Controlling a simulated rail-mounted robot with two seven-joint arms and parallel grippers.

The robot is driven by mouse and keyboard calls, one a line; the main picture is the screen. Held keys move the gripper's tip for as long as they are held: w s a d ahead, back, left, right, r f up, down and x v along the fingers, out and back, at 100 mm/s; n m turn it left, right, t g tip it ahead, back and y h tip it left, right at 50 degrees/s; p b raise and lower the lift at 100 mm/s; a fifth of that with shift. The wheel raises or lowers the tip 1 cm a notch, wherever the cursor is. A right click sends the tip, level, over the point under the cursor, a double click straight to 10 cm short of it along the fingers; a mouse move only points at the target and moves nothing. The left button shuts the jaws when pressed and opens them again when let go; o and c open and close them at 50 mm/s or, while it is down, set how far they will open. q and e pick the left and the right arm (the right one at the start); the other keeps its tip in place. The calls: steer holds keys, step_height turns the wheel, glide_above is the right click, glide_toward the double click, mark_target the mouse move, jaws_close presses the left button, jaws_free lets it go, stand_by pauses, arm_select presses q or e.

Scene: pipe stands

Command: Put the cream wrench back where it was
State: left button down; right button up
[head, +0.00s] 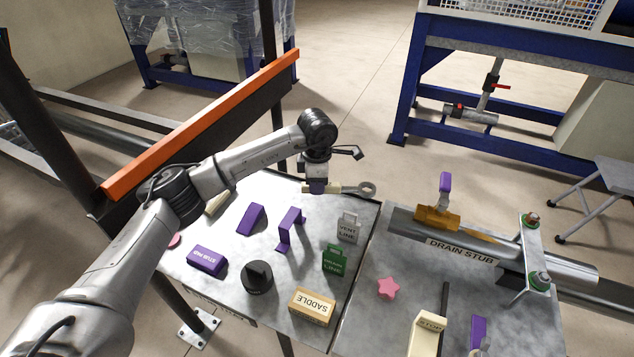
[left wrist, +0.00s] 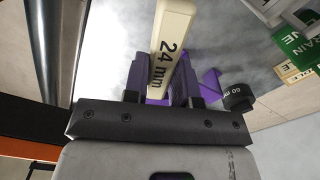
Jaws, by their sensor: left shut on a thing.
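The cream wrench (head: 345,189) has a grey ring end pointing right in the head view. Its handle, marked "24 mm", shows in the left wrist view (left wrist: 169,50). My left gripper (head: 318,188) is shut on the handle, its purple fingers on either side of it. It holds the wrench level near the back edge of the left grey table (head: 225,270), seemingly above the surface. I cannot tell how high. My right gripper is in neither view.
The left table holds purple blocks (head: 208,259), a purple bracket (head: 289,228), a black knob (head: 257,277), a saddle block (head: 312,307), a green tag (head: 334,260) and a grey vent-line tag (head: 348,228). The drain stub pipe (head: 460,248) and pink star (head: 389,288) are right.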

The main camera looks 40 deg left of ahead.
mark_target(317, 210)
arm_select(q)
step_height(317, 210, down, 4)
steer(key=shift+r+b, duration=0.25)
steer(key=shift+b, duration=0.95)
steer(key=shift+f+b, duration=0.45)
steer(key=shift+f, duration=1.45)
steer(key=shift+f, duration=0.2)
steer(key=c, duration=1.3)
jaws_free()
steer(key=shift+o, duration=0.2)
